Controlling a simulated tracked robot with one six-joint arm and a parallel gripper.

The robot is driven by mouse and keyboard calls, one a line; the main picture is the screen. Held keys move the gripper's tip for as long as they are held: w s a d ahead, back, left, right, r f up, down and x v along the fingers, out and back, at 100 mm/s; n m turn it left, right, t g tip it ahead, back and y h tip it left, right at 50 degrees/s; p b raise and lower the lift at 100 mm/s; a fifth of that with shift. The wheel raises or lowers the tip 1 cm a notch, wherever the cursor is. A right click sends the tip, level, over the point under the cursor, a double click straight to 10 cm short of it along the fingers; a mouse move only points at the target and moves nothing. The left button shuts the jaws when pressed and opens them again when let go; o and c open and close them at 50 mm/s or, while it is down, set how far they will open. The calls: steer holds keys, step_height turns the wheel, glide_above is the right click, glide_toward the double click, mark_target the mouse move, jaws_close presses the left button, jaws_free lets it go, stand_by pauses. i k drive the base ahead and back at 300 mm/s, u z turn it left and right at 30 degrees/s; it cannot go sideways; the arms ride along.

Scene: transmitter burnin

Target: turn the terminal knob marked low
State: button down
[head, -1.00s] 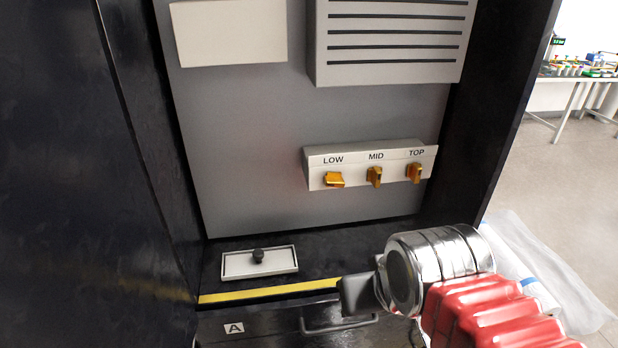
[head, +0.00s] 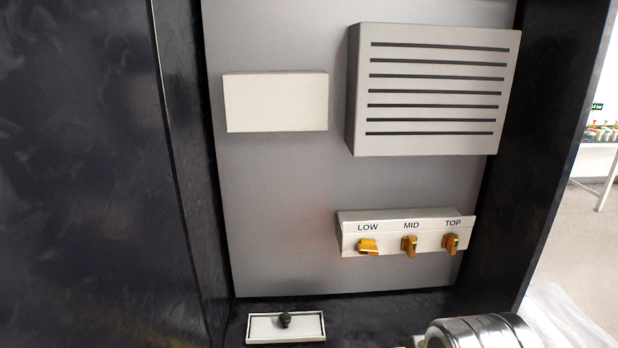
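The knob marked LOW (head: 368,247) is a gold knob at the left of a pale terminal strip (head: 345,227) on the grey back panel. The silver wrist of my arm shows at the bottom right, below and to the right of the strip. My gripper's fingers are below the picture's edge, so their state is hidden. Nothing touches the LOW knob.
A slotted grey box (head: 433,92) and a blank white plate (head: 276,102) are on the panel above. A white plate with a black knob (head: 286,325) lies on the cabinet floor. Dark side walls (head: 185,180) flank the recess. The space before the strip is clear.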

mark_target(367, 246)
steer(key=z, duration=0.05)
steer(key=k, duration=0.5)
steer(key=u, duration=1)
steer(key=k, duration=0.3)
steer(key=u, duration=0.2)
